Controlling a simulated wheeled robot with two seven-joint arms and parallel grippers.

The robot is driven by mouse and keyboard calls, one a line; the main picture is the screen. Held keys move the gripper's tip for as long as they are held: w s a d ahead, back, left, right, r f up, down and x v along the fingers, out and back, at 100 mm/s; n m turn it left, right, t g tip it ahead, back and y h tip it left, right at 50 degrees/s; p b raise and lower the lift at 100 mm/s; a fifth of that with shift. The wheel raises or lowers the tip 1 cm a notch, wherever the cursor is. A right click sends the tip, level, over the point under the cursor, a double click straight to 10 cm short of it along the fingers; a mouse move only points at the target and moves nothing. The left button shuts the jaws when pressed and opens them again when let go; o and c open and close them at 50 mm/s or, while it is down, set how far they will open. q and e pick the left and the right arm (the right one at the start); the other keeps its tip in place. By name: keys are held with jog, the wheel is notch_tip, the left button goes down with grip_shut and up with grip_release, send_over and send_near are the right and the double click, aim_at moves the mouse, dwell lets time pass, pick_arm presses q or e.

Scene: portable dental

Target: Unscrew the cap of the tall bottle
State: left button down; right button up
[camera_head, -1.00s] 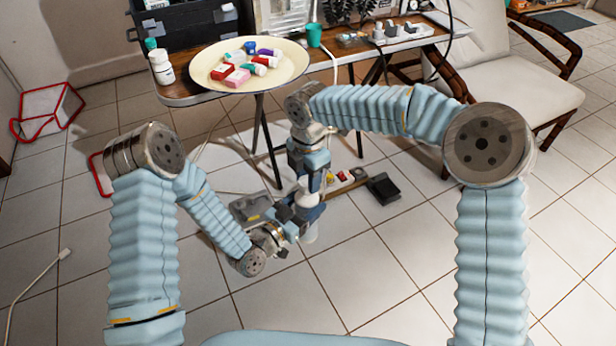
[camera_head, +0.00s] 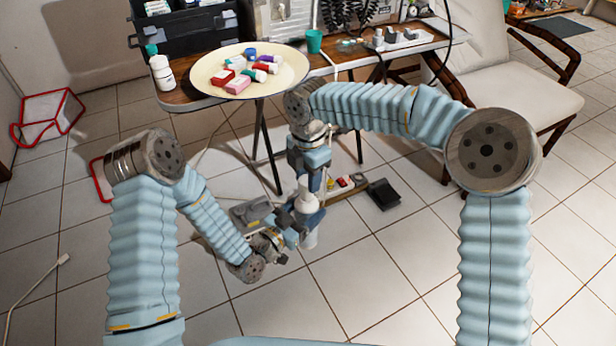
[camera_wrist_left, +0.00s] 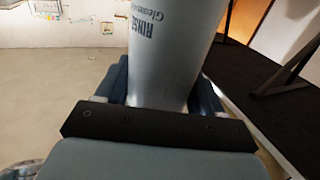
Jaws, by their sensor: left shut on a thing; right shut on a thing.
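The tall bottle is white with dark "RINSE" lettering. It stands nearly upright in the air between my two grippers in the head view (camera_head: 306,201), and its body fills the middle of the left wrist view (camera_wrist_left: 170,50). My left gripper (camera_head: 304,221) is shut around the bottle's body from the left, below my right gripper. My right gripper (camera_head: 311,183) points down from above and is shut at the bottle's top end. The cap is hidden by the right fingers. I cannot tell whether cap and bottle are still joined.
A folding table (camera_head: 188,97) stands behind, carrying a cream tray (camera_head: 205,88) of small boxes, another white bottle (camera_head: 162,73), a green cup (camera_head: 314,42) and a black case (camera_head: 200,35). A black pedal (camera_head: 384,194) lies on the floor. The tiled floor in front is clear.

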jog(key=shift+r, duration=1.9)
